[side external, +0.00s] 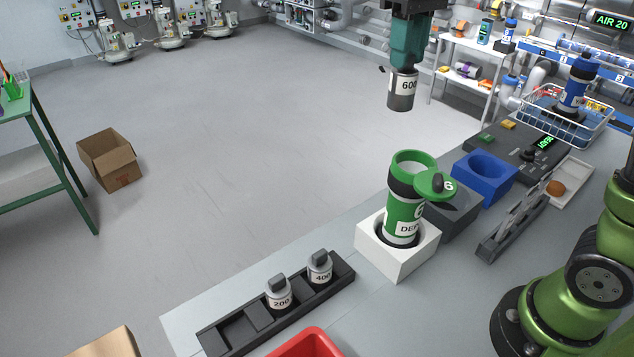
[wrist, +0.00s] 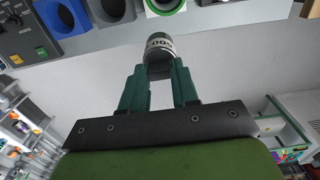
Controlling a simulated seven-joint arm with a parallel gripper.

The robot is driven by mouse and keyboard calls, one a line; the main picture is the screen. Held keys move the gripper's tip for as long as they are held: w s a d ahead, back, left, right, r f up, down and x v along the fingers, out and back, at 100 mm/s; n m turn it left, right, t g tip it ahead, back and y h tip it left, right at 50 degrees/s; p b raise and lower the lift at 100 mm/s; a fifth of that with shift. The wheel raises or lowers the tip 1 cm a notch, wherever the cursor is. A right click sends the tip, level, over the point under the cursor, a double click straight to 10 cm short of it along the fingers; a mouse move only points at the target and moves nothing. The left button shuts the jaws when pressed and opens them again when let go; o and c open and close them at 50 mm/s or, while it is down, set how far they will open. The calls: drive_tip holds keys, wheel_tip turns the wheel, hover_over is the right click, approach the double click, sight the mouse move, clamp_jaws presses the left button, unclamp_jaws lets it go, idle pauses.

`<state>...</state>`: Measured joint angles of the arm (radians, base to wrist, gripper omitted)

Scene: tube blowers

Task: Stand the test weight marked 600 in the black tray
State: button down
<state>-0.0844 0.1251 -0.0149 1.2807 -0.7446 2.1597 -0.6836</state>
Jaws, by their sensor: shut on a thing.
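The test weight marked 600 (side external: 401,92) is a dark grey cylinder with a white label, held upright in the air above the bench. My gripper (side external: 404,66) is shut on its top; in the wrist view the weight (wrist: 160,50) sits between the green fingertips (wrist: 158,72). The black tray (side external: 334,279) lies on the bench at the lower middle of the side view, below and left of my gripper. The weights marked 200 (side external: 279,294) and 400 (side external: 320,268) stand in it. Its left-hand slots look empty.
A green canister (side external: 402,215) with its lid tilted open stands in a white block (side external: 388,262), right of the tray. A blue holder (side external: 484,177), a dark rack (side external: 512,230) and a control box (side external: 520,148) lie further right. A red bin (side external: 308,344) is in front.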

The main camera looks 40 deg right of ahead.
drive_tip(key=s+a, duration=0.7)
drive_tip(key=a, duration=0.5)
drive_tip(key=s+a, duration=0.7)
drive_tip(key=a, duration=0.6)
wheel_tip(320, 180, down, 23)
drive_tip(key=w+a+f, duration=0.5)
drive_tip(key=w+a, duration=0.5)
drive_tip(key=a, duration=0.2)
drive_tip(key=shift+w+f, duration=0.15)
drive_tip(key=shift+w, duration=0.1)
drive_tip(key=shift+f, duration=0.15)
drive_tip(key=c, duration=0.8)
unclamp_jaws()
drive_tip(key=shift+c, duration=0.2)
